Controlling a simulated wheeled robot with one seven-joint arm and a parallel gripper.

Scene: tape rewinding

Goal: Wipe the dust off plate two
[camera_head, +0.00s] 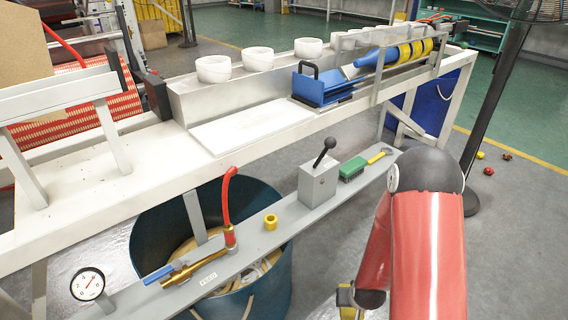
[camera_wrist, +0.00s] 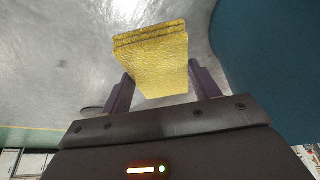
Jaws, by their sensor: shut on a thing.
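My gripper (camera_wrist: 155,88) is shut on a yellow sponge-like block (camera_wrist: 152,55) with a layered edge, seen in the wrist view. The block sticks out beyond the dark fingers, over the grey floor and beside a dark teal surface. In the head view my red arm hangs at the lower right, below the bench, and the gripper is mostly hidden. A flat white plate (camera_head: 237,122) lies on the bench in front of the metal trough. I see no number on it, so I cannot tell which plate is plate two. Dust on it is too fine to tell.
White cups (camera_head: 213,69) stand on the trough, beside a blue holder (camera_head: 322,88). A lower grey shelf (camera_head: 262,240) carries a lever box (camera_head: 318,183), a green brush (camera_head: 353,168) and a brass valve (camera_head: 200,262). A teal tub (camera_head: 140,240) stands beneath.

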